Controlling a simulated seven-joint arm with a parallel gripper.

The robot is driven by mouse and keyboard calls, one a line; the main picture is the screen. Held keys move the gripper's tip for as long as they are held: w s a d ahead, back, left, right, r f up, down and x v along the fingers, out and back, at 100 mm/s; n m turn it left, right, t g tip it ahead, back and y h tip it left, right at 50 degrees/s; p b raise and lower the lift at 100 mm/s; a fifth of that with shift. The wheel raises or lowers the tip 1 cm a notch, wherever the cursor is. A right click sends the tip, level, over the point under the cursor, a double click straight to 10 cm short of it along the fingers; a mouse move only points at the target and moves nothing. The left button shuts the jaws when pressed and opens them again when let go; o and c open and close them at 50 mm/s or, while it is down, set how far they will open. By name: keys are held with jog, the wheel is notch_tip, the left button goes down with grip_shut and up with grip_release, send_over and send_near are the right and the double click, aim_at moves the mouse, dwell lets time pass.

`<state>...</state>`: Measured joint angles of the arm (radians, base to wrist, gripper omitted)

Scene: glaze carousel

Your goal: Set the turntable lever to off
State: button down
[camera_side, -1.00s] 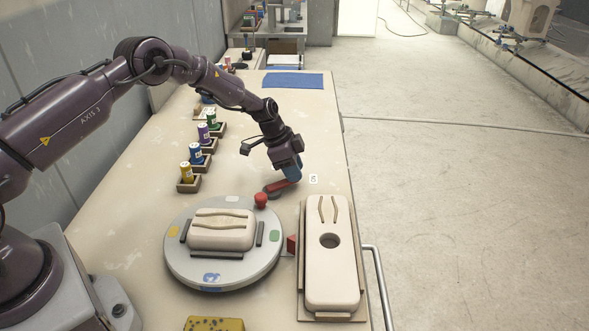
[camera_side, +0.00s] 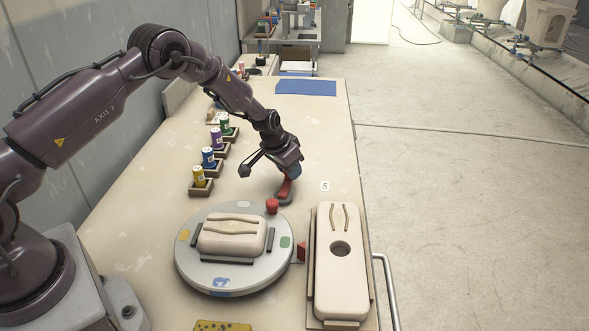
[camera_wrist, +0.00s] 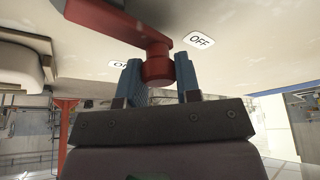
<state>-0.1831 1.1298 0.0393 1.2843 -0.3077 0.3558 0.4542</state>
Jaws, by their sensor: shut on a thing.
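The red turntable lever (camera_side: 286,188) stands on the table behind the turntable (camera_side: 200,278), its arm pointing away from the side camera. My gripper (camera_side: 290,168) is shut on the lever's end. In the wrist view, the blue fingers of my gripper (camera_wrist: 160,80) straddle the round red end of the lever (camera_wrist: 158,67). An OFF label (camera_wrist: 199,40) lies to the upper right of that end. A second label (camera_wrist: 119,63) is partly hidden behind the left finger. A small label (camera_side: 325,186) right of the lever is too small to read in the side view.
A long cream mold (camera_side: 341,275) lies at right. Several colored jars (camera_side: 208,158) stand in holders at left. A blue mat (camera_side: 305,88) lies at the far end.

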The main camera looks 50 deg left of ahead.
jog(key=shift+s+a+n+y, duration=0.3)
jog(key=shift+a+n+y, duration=0.1)
jog(key=shift+n, duration=0.5)
jog(key=c, duration=0.8)
grip_release()
jog(key=a+v, duration=0.1)
jog(key=v, duration=1.2)
jog(key=shift+d, duration=0.45)
